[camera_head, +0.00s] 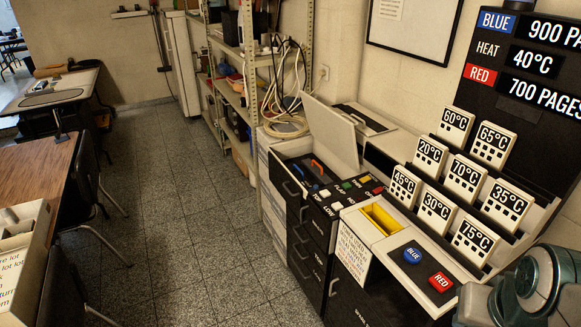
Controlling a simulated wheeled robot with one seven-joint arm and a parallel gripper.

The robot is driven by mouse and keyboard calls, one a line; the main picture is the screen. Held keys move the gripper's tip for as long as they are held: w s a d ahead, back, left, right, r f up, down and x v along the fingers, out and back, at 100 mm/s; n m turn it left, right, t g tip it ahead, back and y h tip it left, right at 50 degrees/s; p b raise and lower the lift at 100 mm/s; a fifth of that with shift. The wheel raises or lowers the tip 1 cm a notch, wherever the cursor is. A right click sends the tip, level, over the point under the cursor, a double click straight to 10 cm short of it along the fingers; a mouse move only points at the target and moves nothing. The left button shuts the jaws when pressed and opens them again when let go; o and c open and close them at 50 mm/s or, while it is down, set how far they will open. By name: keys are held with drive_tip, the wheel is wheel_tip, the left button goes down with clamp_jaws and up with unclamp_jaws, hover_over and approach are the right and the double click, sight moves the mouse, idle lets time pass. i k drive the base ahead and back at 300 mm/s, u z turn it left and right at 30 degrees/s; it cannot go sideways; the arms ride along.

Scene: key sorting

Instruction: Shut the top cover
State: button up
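A pale cover (328,132) stands raised, tilted up, at the back of a black drawer cabinet (312,232) right of the middle. Below it the top compartment (290,158) lies open, and an orange item and a blue item show inside. Part of my arm, grey and teal, shows at the bottom right corner. It is well to the right of the cover and apart from it. My gripper's fingers are not in view.
Beside the compartment is a panel of small coloured buttons (350,187). To its right are a yellow-lined slot (381,219), a blue button (412,255), a red button (441,281) and a rack of temperature cards (465,174). A metal shelf (240,75) stands behind. The floor (180,200) is clear.

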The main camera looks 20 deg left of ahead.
sight(335, 132)
drive_tip(key=u, duration=1.9)
drive_tip(key=i, duration=3.65)
drive_tip(key=z, duration=3.25)
